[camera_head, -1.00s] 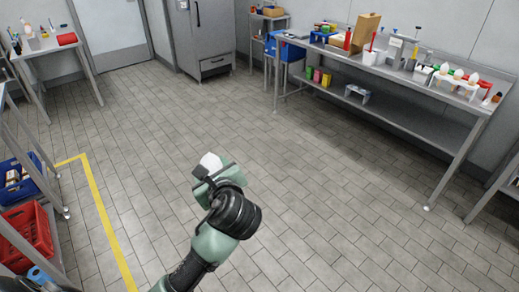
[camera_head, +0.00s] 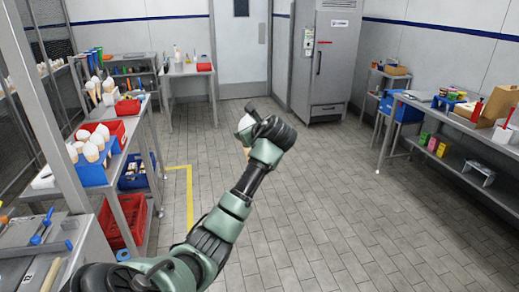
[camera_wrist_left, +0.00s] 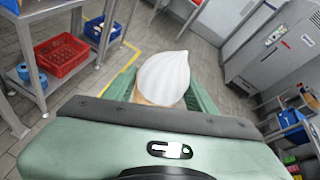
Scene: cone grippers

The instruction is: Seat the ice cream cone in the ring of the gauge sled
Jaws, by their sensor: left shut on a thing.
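An ice cream cone with a white swirled top (camera_wrist_left: 163,76) is in my left gripper (camera_head: 250,130). The white top also shows beside the gripper in the head view (camera_head: 244,122), with a small bit of tan cone below it. In the left wrist view the green fingers stand on both sides of the cone, and the gripper body hides its lower part. The gripper is shut on it, in the air over the open floor. I cannot make out the gauge sled or its ring in the views now. My right gripper is not in view.
At left, a bench holds a red bin (camera_head: 103,131) and a blue bin (camera_head: 92,168) with several white-topped cones. A red crate (camera_head: 124,222) sits below. A grey cabinet (camera_head: 325,60) stands at the back. A bench with boxes is at right. The middle floor is clear.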

